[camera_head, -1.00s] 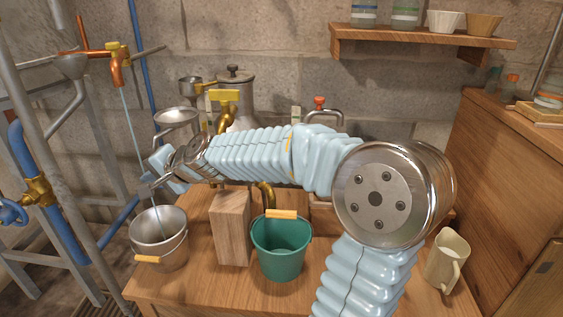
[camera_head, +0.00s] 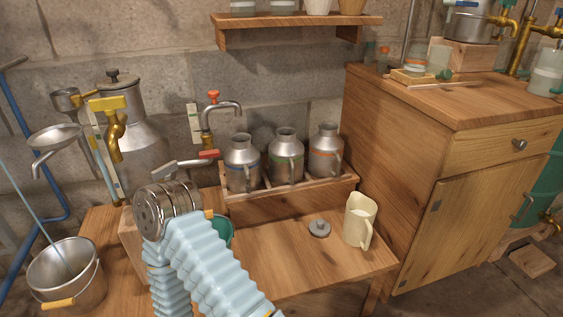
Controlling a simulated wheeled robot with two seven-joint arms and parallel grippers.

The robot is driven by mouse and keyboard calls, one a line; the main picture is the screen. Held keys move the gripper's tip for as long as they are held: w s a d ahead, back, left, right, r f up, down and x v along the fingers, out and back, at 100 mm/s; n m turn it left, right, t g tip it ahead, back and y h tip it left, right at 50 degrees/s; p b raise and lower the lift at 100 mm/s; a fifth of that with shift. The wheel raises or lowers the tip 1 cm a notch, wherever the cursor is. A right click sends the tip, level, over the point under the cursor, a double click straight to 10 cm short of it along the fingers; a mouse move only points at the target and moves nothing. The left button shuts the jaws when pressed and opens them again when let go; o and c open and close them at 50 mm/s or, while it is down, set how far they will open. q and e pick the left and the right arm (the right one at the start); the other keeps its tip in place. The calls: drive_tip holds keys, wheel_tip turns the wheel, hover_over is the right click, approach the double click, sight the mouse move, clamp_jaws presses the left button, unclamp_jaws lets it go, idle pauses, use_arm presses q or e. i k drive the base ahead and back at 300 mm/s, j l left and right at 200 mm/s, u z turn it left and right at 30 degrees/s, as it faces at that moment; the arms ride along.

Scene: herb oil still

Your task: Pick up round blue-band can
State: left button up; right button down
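The round metal can with the blue band (camera_head: 242,165) stands upright at the left end of a wooden rack (camera_head: 290,200) on the bench. It has a narrow neck, an open top and a side handle. A like can with a green band (camera_head: 285,160) stands in the middle, and one with an orange band (camera_head: 325,155) at the right. No gripper touches the blue-band can. A bent arm of mine with pale blue sleeves shows at the lower left, its elbow short of the rack. Neither gripper shows in view.
A tap (camera_head: 213,122) stands behind and left of the blue-band can. A cream jug (camera_head: 360,220) and a grey lid (camera_head: 319,228) stand in front. A green bucket (camera_head: 223,230) is partly hidden by my arm.

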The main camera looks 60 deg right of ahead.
sight(242, 160)
drive_tip(key=z, duration=0.4)
drive_tip(key=i+z, duration=0.1)
drive_tip(key=z, duration=0.75)
drive_tip(key=j+z, duration=0.1)
drive_tip(key=z, duration=0.7)
drive_tip(key=i+j, duration=0.05)
drive_tip(key=j, duration=0.05)
